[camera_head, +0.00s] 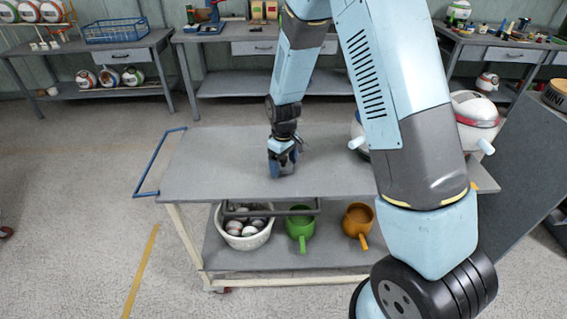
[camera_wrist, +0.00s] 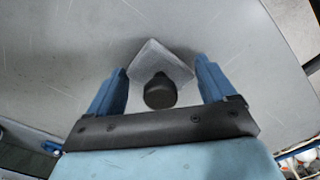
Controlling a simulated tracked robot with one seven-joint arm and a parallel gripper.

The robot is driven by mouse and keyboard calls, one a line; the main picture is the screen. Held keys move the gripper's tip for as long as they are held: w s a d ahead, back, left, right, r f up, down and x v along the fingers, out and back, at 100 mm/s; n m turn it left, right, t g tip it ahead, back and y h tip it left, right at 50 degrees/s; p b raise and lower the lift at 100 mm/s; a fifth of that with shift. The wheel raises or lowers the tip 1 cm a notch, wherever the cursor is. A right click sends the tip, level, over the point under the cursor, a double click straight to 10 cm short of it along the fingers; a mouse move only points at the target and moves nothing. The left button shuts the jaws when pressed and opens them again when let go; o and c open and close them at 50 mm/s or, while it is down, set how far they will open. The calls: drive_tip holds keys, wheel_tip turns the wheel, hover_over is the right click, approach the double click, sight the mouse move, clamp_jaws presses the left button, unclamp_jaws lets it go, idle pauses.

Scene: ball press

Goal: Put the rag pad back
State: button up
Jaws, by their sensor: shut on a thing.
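The rag pad is a grey square pad with a black round knob, seen in the wrist view (camera_wrist: 176,66). My gripper (camera_wrist: 162,72) has a blue finger on each side of it, at its left and right corners, and is shut on it. In the head view my gripper (camera_head: 284,162) points down over the grey top of the cart (camera_head: 215,165), near its middle. The pad is at or just above the cart top; I cannot tell whether it touches. In the head view the pad is mostly hidden by the fingers.
The cart's lower shelf holds a white basket (camera_head: 243,241) of balls, a green mug (camera_head: 300,224) and an orange mug (camera_head: 358,220). A white and red round machine (camera_head: 475,112) stands at the right, partly behind my arm. The cart top left of my gripper is clear.

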drive_tip(key=o, duration=0.8)
drive_tip(key=shift+f, duration=0.1)
drive_tip(key=shift+o, duration=0.2)
wheel_tip(320, 180, up, 12)
drive_tip(key=shift+r, duration=0.15)
